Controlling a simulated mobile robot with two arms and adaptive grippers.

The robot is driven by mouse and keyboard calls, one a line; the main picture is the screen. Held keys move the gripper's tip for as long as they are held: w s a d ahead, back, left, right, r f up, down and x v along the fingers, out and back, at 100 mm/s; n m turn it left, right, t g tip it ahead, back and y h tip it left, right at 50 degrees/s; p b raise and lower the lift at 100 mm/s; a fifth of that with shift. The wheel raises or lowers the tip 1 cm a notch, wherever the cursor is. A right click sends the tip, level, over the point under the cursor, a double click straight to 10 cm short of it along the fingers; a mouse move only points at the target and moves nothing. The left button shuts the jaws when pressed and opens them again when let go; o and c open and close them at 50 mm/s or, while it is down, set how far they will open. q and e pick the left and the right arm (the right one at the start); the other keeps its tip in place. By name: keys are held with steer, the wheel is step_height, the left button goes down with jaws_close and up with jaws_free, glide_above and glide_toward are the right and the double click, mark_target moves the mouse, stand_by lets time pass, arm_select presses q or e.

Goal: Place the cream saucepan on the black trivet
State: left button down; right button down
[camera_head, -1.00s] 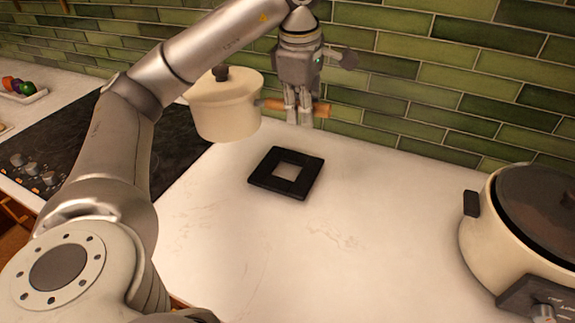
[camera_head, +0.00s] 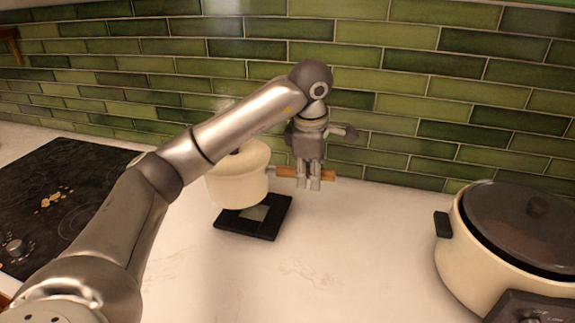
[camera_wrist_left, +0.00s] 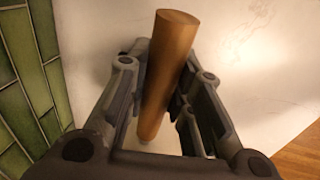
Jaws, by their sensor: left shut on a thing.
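The cream saucepan (camera_head: 238,178) has a lid and a wooden handle (camera_head: 287,173) that points right. My left gripper (camera_head: 308,184) is shut on this handle. In the left wrist view the handle (camera_wrist_left: 168,75) lies between the two fingers (camera_wrist_left: 160,110). The black trivet (camera_head: 262,228) is a flat square frame with an open middle, lying on the white counter. The pan appears over the back left part of the trivet and covers that part from view. I cannot tell whether the pan's base touches it. My right gripper is not in view.
A cream slow cooker (camera_head: 470,255) with a dark lid stands at the right. A black cooktop (camera_head: 60,195) with some crumbs lies at the left. The green tile wall (camera_head: 440,90) is close behind the pan. The counter (camera_head: 320,270) in front of the trivet is clear.

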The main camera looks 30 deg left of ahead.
mark_target(324, 170)
arm_select(q)
step_height(324, 170, down, 8)
steer(key=w+d+p, duration=0.2)
steer(key=w, duration=0.1)
steer(key=shift+r, duration=0.2)
steer(key=c, duration=1.6)
jaws_free()
steer(key=shift+f, duration=0.15)
steer(key=o, duration=0.3)
steer(key=shift+a, duration=0.1)
steer(key=r, duration=0.4)
steer(key=s+r+b, duration=0.1)
steer(key=r, duration=0.3)
steer(key=s+d+r, duration=0.1)
steer(key=r, duration=0.3)
steer(key=shift+s, duration=0.1)
